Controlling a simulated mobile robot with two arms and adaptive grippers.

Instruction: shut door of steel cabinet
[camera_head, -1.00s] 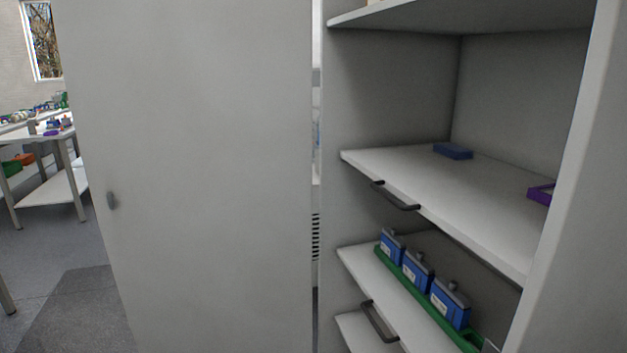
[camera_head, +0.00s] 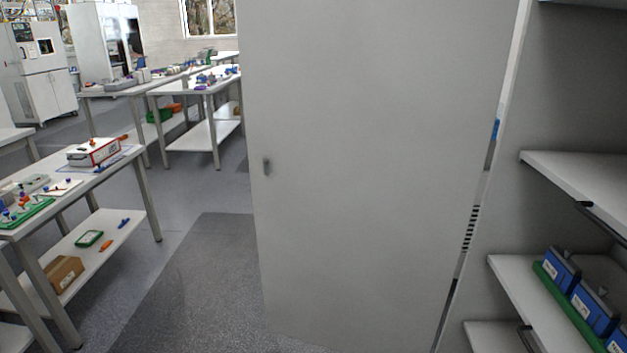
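The steel cabinet's grey door (camera_head: 375,180) stands wide open in the middle of the head view. The open cabinet is at the right, with pale shelves (camera_head: 585,172) showing. Blue battery-like units (camera_head: 561,268) stand in a green tray (camera_head: 556,290) on a lower shelf. Neither of my grippers is in view.
A workbench (camera_head: 100,185) with a lower shelf stands at the left, with a red and white box (camera_head: 94,152) on top. More benches (camera_head: 222,88) and white cabinets stand farther back. Grey floor (camera_head: 190,240) is clear between the near bench and the door.

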